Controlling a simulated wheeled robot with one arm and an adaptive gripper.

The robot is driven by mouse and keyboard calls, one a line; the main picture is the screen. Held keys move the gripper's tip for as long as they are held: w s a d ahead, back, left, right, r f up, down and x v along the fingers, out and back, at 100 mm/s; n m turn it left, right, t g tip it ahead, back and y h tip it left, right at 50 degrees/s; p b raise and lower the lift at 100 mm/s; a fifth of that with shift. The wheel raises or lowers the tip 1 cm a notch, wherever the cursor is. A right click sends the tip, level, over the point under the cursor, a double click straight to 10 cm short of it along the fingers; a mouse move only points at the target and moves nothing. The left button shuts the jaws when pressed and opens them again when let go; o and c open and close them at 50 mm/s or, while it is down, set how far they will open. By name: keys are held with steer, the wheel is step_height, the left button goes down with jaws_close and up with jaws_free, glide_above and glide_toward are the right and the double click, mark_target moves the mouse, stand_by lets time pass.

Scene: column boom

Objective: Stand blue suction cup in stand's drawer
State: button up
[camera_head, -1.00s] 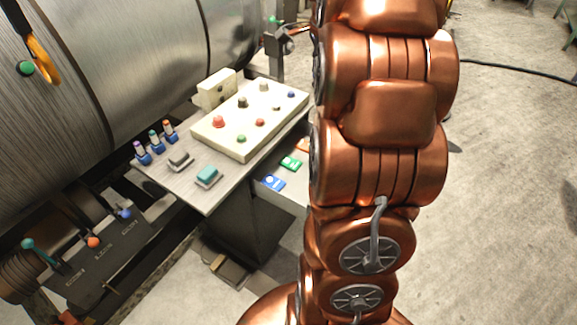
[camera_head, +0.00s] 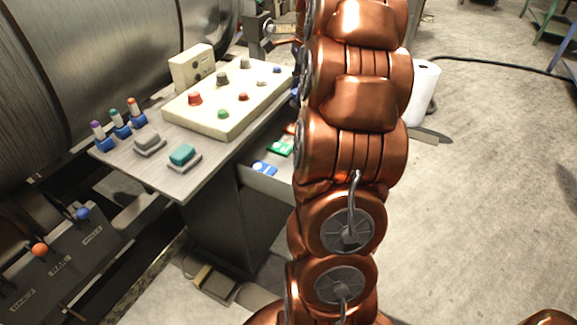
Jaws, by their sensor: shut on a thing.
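The stand (camera_head: 178,176) has a grey top carrying a cream control box. Its drawer (camera_head: 268,186) is open on the right side, below the top. In it lie a blue label or card (camera_head: 264,168) and a green one (camera_head: 280,148), with a bit of orange behind. My copper arm covers the drawer's right part. I cannot make out a blue suction cup anywhere. My gripper is not seen, so what it holds is hidden.
The control box (camera_head: 215,124) bears several coloured knobs. Small holders with coloured tops (camera_head: 119,124) and two small blocks, one teal (camera_head: 182,154), stand on the top's left. A large metal drum (camera_head: 100,60) is behind. A white cylinder (camera_head: 424,92) stands right of my arm; floor there is open.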

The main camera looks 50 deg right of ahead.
steer(key=shift+y, duration=0.6)
steer(key=s+d+b+x, duration=0.1)
steer(key=b+x, duration=0.3)
steer(key=x, duration=0.3)
steer(key=d+b+x, duration=0.1)
steer(key=b+x, duration=0.3)
steer(key=x, duration=0.3)
steer(key=s+d+f+b+x, duration=0.1)
steer(key=b+x, duration=0.3)
steer(key=x, duration=0.4)
steer(key=shift+s+d, duration=0.2)
steer(key=shift+s, duration=0.1)
steer(key=shift+d+f+b, duration=0.15)
steer(key=shift+f+b, duration=0.3)
steer(key=shift+f, duration=1.65)
steer(key=o, duration=1)
steer(key=shift+o, duration=0.2)
steer(key=shift+r, duration=0.1)
steer(key=p+v, duration=0.1)
steer(key=v, duration=1.1)
steer(key=shift+w, duration=0.2)
